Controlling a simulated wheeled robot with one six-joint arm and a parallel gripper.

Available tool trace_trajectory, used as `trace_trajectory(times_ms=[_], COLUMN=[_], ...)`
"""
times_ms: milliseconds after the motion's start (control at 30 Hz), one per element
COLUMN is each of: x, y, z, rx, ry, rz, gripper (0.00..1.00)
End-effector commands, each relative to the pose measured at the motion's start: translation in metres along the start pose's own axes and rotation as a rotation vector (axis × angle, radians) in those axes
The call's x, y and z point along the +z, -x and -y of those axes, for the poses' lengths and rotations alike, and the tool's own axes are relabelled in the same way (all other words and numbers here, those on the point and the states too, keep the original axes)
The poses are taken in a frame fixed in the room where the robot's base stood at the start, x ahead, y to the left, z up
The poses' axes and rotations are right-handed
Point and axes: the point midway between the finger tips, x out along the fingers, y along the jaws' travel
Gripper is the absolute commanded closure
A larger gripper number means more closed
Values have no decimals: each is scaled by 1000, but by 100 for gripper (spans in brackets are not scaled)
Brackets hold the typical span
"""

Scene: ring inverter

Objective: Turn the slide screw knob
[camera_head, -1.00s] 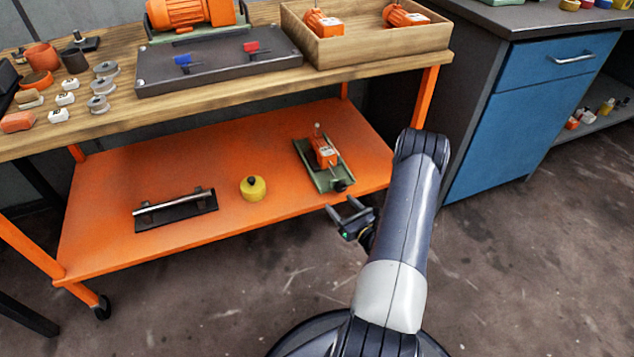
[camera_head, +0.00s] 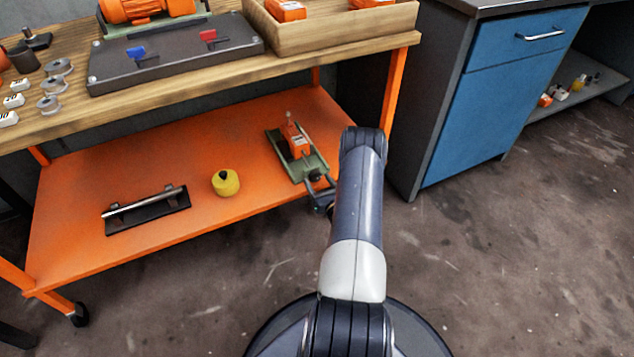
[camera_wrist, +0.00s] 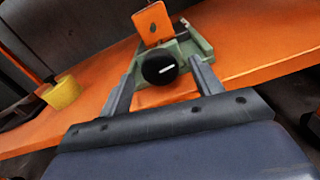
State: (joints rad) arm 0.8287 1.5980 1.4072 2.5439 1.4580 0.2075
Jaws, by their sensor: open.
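The slide screw knob (camera_wrist: 160,68) is a round black knob with a white line, on the near end of a green slide base (camera_wrist: 203,46). An orange block (camera_wrist: 151,20) stands on the slide. In the head view the green slide (camera_head: 313,165) lies on the orange lower shelf, with its dark knob (camera_head: 314,175) at the front end. My gripper (camera_wrist: 160,80) is open, with one finger on each side of the knob in the wrist view. I cannot tell whether a finger touches it. In the head view my gripper (camera_head: 318,188) is partly hidden by my arm.
The orange shelf (camera_head: 262,160) also holds a yellow round piece (camera_head: 226,182) and a black plate with a metal bar handle (camera_head: 146,208). The wooden bench top (camera_head: 200,90) is above the shelf. A blue cabinet (camera_head: 505,110) stands at right. The floor in front is clear.

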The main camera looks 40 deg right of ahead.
Motion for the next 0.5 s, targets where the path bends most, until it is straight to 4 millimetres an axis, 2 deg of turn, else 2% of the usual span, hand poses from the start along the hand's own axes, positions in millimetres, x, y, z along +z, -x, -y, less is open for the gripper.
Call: trace_trajectory(times_ms=[167,467,500], x=[0,1,1], y=[-14,-16,-16], z=[0,0,0], rx=[0,-1,-1], ry=[0,-1,-1], rz=[1,0,0], gripper=[38,38,42])
